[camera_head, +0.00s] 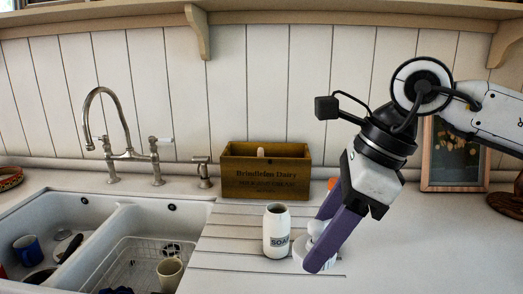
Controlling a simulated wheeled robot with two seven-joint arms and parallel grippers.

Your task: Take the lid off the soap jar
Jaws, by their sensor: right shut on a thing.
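The white soap jar (276,234), labelled SOAP, stands upright on the grooved drainboard in front of the wooden crate. Its top shows no lid. Just to its right is the white round lid (301,251) with a knob, low over the counter; I cannot tell whether it touches the surface. My right gripper (319,238), with purple fingers, reaches down from the upper right and is shut on the lid. The fingers hide part of the lid. My left gripper is not in view.
A wooden crate (265,186) stands behind the jar. The double sink (108,226) with a tap (128,152), a wire rack and cups lies to the left. A framed picture (448,178) leans at the back right. The counter (430,245) at front right is clear.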

